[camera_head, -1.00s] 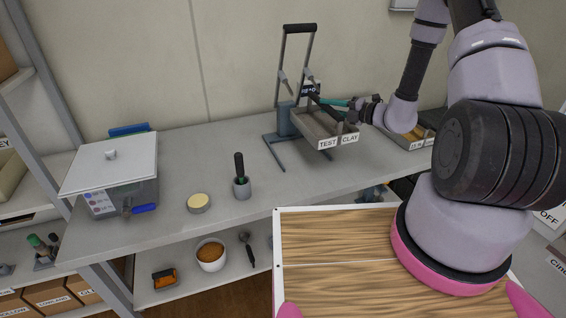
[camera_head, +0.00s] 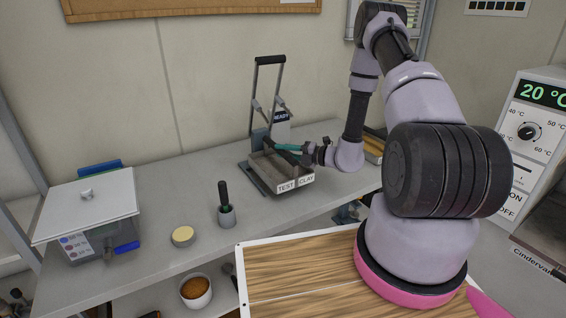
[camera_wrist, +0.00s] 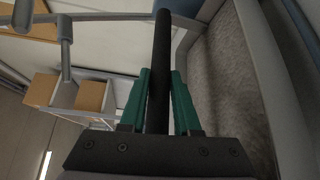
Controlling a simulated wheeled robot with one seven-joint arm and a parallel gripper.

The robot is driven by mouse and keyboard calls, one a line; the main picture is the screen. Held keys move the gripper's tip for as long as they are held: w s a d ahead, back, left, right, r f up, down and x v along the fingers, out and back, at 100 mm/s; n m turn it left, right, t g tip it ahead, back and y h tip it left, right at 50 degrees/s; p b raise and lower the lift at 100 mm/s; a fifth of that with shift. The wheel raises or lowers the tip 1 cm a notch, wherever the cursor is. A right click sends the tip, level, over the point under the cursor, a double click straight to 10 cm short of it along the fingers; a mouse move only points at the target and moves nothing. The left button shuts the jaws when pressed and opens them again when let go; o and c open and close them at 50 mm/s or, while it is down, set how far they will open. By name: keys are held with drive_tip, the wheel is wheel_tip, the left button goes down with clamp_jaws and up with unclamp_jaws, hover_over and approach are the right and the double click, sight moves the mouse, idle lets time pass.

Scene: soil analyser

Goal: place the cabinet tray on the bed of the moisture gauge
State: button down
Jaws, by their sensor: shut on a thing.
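The cabinet tray (camera_head: 297,183) is a grey box labelled "TEST CLAY", with grey contents. In the head view it is level over the base of the moisture gauge (camera_head: 270,60), a grey frame with a raised black handle bar and a "READY" sign. I cannot tell whether the tray's underside touches the bed. My gripper (camera_head: 292,149) has green fingers and is shut on the tray's dark handle. In the wrist view the fingers (camera_wrist: 160,105) close around the dark bar (camera_wrist: 162,60), and the tray wall (camera_wrist: 265,60) runs along the right.
A lidded container (camera_head: 90,215) stands at the bench's left end. Another tray (camera_head: 374,150) is partly hidden behind my arm. A wood-topped panel (camera_head: 300,270) lies in front.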

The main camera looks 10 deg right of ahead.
sight(284, 170)
drive_tip(key=shift+f, duration=1.75)
drive_tip(key=shift+f, duration=0.15)
drive_tip(key=c, duration=0.6)
unclamp_jaws()
